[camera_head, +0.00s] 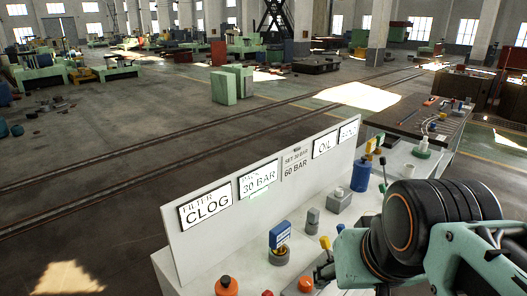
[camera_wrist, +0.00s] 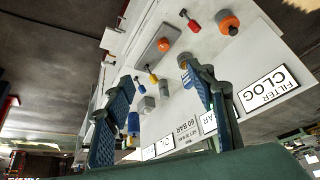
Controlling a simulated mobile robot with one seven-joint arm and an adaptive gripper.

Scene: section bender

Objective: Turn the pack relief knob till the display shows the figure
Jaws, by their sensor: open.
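A white upright panel carries a display (camera_head: 258,179) reading 30 BAR; its small top word is hard to read. Beside it is a plate (camera_head: 296,166) reading SET 30 BAR and 60 BAR, also seen upside down in the wrist view (camera_wrist: 187,130). I cannot tell which control is the pack relief knob. Candidates on the bench include an orange knob on a grey plate (camera_wrist: 163,45) and a yellow-topped one (camera_wrist: 153,78).
A blue-faced unit (camera_head: 280,237), a grey block (camera_head: 339,201) and a blue cylinder (camera_head: 361,175) stand along the panel. An orange knob (camera_head: 226,287) is at the near left. Displays reading FILTER CLOG (camera_head: 207,205) and OIL (camera_head: 325,143) flank the others.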

